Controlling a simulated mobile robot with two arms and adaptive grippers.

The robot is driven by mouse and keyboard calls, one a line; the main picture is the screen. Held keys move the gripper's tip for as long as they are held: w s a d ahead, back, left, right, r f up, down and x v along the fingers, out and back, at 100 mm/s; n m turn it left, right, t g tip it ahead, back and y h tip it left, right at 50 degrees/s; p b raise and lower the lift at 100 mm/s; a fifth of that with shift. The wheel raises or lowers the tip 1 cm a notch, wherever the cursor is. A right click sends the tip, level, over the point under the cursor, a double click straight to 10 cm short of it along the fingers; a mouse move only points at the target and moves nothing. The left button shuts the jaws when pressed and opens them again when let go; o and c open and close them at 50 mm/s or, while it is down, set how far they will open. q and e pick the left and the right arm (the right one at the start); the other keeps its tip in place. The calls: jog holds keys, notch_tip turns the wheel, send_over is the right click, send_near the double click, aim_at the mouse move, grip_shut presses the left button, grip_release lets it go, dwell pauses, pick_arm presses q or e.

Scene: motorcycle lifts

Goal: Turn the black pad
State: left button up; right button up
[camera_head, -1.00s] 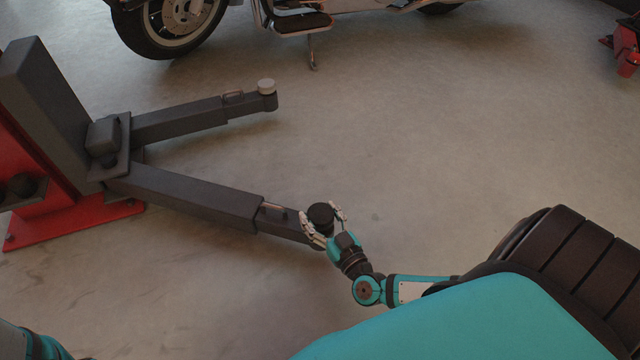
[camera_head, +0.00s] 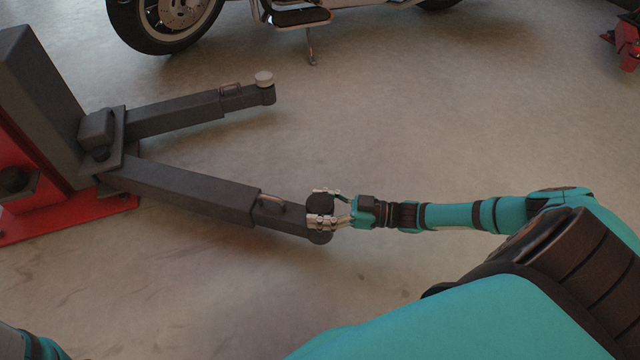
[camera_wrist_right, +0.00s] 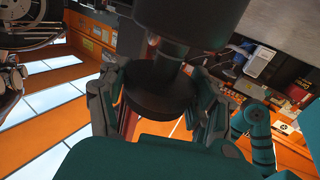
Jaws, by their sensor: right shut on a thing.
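The black pad (camera_head: 320,203) is a round dark disc at the end of the nearer grey lift arm (camera_head: 190,188). My right gripper (camera_head: 322,206) comes in from the right and is shut on the pad, one finger on its far side and one on its near side. In the right wrist view the pad (camera_wrist_right: 158,92) sits between the two fingers, with a dark cylinder just above it. My left gripper is not in view; only a teal part of my left arm shows at the bottom left.
A motorcycle (camera_head: 168,22) stands at the back. The floor between is clear.

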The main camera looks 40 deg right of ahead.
jog(key=n+g+y+b, duration=0.1)
jog(key=n+g+b, duration=0.1)
jog(key=g, duration=0.1)
jog(key=n+g+y+b, duration=0.2)
jog(key=g, duration=0.1)
jog(key=f+n+g+y+b, duration=0.1)
jog(key=n+g+b, duration=0.1)
jog(key=shift+a+f+g, duration=0.1)
jog(key=shift+g, duration=0.3)
jog(key=n+g+b, duration=0.1)
jog(key=n+g, duration=0.2)
jog(key=g, duration=0.1)
jog(key=shift+y, duration=0.3)
jog(key=shift+s+r+n+g, duration=0.1)
jog(key=shift+n+g, duration=0.5)
jog(key=shift+g, duration=0.45)
jog(key=shift+r+n+g, duration=0.1)
jog(key=shift+n+g, duration=0.5)
jog(key=shift+g, duration=0.45)
jog(key=shift+n+g+h, duration=0.4)
jog(key=shift+g+h, duration=0.1)
jog(key=shift+h, duration=0.1)
jog(key=o, duration=0.9)
jog(key=shift+f, duration=0.1)
jog(key=shift+o, duration=1.2)
jog(key=shift+r, duration=0.2)
jog(key=shift+r, duration=0.1)
